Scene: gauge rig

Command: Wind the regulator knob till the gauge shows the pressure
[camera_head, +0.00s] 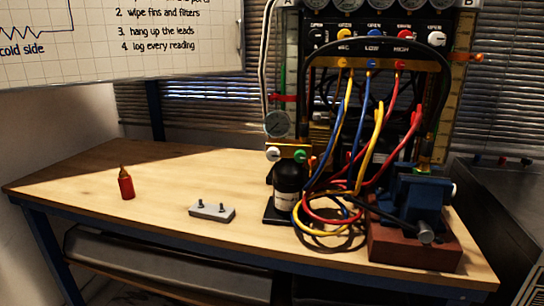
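A small round gauge (277,123) with a pale face and a dark needle stands above a dark bottle (288,184). The needle's reading is too small to tell. A brass regulator body (286,148) sits on the bottle's top, below the gauge. A white knob (272,154) is at its left and a green knob (299,155) is near its right. I cannot tell for sure which one is the regulator knob. Neither of my grippers shows in the head view, and nothing is touching the knobs.
A manifold panel with yellow, blue and red hoses (371,115) stands right of the bottle. A blue vise (412,197) sits on a reddish block at the table's right. A red bottle (126,186) and a grey block with two pegs (212,211) stand on the otherwise clear left tabletop (75,178).

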